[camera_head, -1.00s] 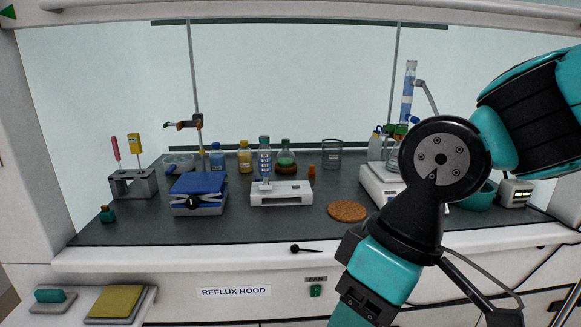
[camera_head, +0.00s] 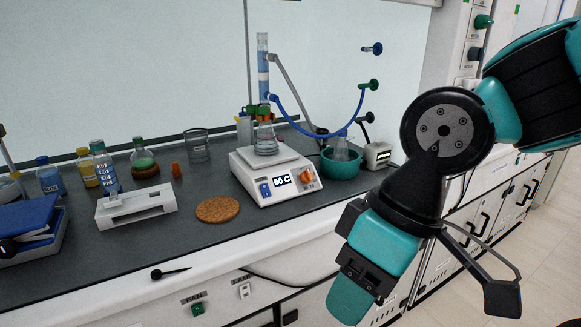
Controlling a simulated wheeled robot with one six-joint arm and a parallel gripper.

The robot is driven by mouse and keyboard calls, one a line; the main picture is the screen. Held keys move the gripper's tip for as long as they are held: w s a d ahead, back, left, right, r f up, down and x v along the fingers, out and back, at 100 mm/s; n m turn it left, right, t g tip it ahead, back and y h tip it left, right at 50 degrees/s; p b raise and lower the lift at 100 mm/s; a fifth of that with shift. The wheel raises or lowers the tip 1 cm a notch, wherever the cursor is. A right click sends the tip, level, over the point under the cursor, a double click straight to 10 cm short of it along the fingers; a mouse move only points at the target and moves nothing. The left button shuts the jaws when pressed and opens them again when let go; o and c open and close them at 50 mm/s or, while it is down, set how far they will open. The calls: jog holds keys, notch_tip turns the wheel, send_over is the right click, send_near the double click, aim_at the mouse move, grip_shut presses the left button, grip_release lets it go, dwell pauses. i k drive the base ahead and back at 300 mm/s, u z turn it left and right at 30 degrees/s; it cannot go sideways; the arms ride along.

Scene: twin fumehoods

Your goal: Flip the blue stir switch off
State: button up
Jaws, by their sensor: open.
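The panel also has a lit display (camera_head: 282,180) reading about 56 C and an orange knob (camera_head: 307,174). A clear flask (camera_head: 265,138) stands on the plate. My gripper (camera_head: 425,298) is in front of the bench, right of and below the hotplate, open, empty and well apart from the switch. The arm hides some bench front.
A condenser (camera_head: 263,70) on a stand rises above the flask, with a blue hose (camera_head: 325,130) running right. A teal bowl (camera_head: 341,163) sits right of the hotplate, and a cork mat (camera_head: 218,209) lies left of it. The bench front before the panel is clear.

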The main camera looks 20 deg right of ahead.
aim_at(264, 188)
jog(key=u, duration=0.6)
jog(key=k, duration=0.65)
jog(key=u, duration=0.7)
jog(key=i, duration=0.45)
jog(key=z, duration=0.6)
jog(key=i, duration=0.85)
jog(key=z, duration=0.85)
